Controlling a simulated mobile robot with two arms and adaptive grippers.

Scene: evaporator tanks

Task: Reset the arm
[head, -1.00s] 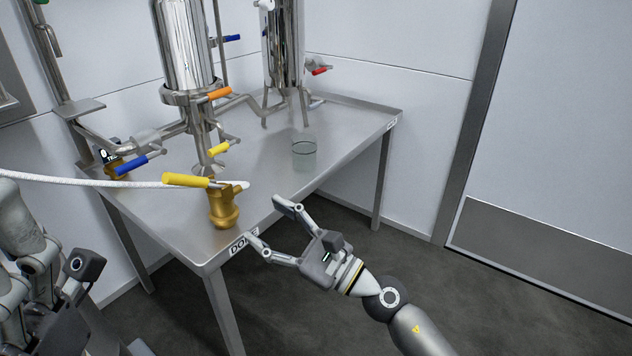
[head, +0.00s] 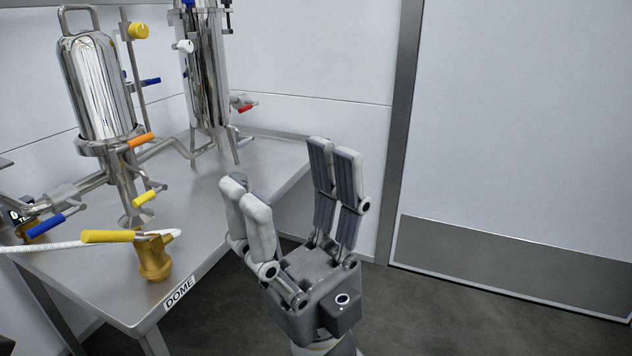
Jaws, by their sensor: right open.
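My right gripper (head: 287,195) is raised close to the camera at the middle of the head view, its fingers pointing up. The fingers are wide apart and hold nothing. It appears in front of the right part of the steel table (head: 215,205) and hides some of its edge. My left gripper is not in view.
A brass fitting (head: 153,262) with a yellow handle and a white hose (head: 60,246) is at the table's front. Two steel tanks (head: 100,85) with coloured valve handles stand behind. A door (head: 520,130) is at the right. Open floor (head: 450,310) lies before it.

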